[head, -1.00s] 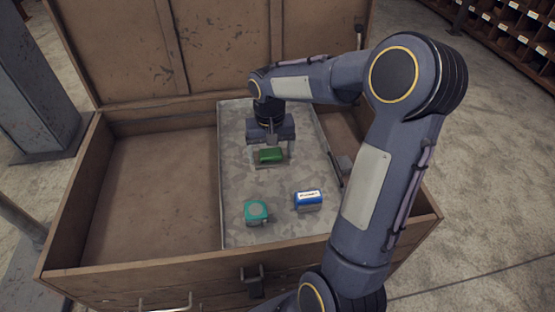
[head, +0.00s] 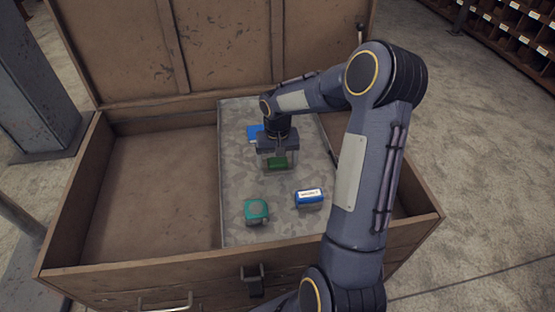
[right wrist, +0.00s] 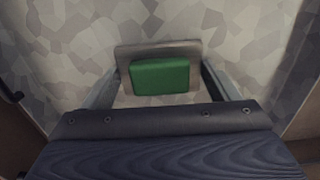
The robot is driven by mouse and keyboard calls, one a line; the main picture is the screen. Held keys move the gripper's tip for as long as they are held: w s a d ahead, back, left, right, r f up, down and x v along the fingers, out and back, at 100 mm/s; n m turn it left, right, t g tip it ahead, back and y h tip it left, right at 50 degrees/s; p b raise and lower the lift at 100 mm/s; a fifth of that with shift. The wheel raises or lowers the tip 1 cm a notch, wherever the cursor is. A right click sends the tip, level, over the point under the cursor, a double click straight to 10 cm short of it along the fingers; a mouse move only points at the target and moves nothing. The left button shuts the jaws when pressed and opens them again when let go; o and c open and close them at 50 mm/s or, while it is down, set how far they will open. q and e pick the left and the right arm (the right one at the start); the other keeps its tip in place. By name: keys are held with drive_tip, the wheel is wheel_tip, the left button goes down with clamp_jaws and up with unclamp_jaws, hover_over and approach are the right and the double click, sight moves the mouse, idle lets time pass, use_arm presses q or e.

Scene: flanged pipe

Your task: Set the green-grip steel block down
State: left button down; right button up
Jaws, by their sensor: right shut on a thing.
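The green-grip steel block (head: 277,163) is a grey steel plate with a green grip on top. It is between the fingers of my right gripper (head: 277,155), over the patterned grey panel on the right side of the chest. In the right wrist view the green grip (right wrist: 160,76) and the steel plate around it show, with a finger at each side. My right gripper (right wrist: 160,85) is shut on the block. The block looks level and low over the panel; I cannot tell whether it touches. My left gripper is not in view.
The wooden chest's left side (head: 150,195) is empty. Its walls (head: 200,265) surround both sides.

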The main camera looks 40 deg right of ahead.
sight(278, 161)
drive_tip(key=shift+f, duration=0.1)
drive_tip(key=o, duration=1.2)
drive_tip(key=shift+o, duration=0.2)
drive_tip(key=shift+r, duration=0.3)
wheel_tip(278, 161, up, 11)
drive_tip(key=p, duration=0.1)
drive_tip(key=s+a+r+n+t+y, duration=0.1)
drive_tip(key=s+a+r+n+t, duration=0.15)
drive_tip(key=s+a+r, duration=0.65)
drive_tip(key=s+a+f+n+t+y, duration=0.1)
drive_tip(key=s+a+f, duration=0.1)
drive_tip(key=s+a, duration=0.2)
drive_tip(key=s+a+f+t+y, duration=0.1)
drive_tip(key=s+a, duration=0.3)
drive_tip(key=s, duration=0.4)
drive_tip(key=shift+s+f+n+t+y, duration=0.15)
drive_tip(key=shift+f+n+t+y, duration=0.25)
drive_tip(key=shift+f+t, duration=0.25)
drive_tip(key=shift+a+f, duration=0.1)
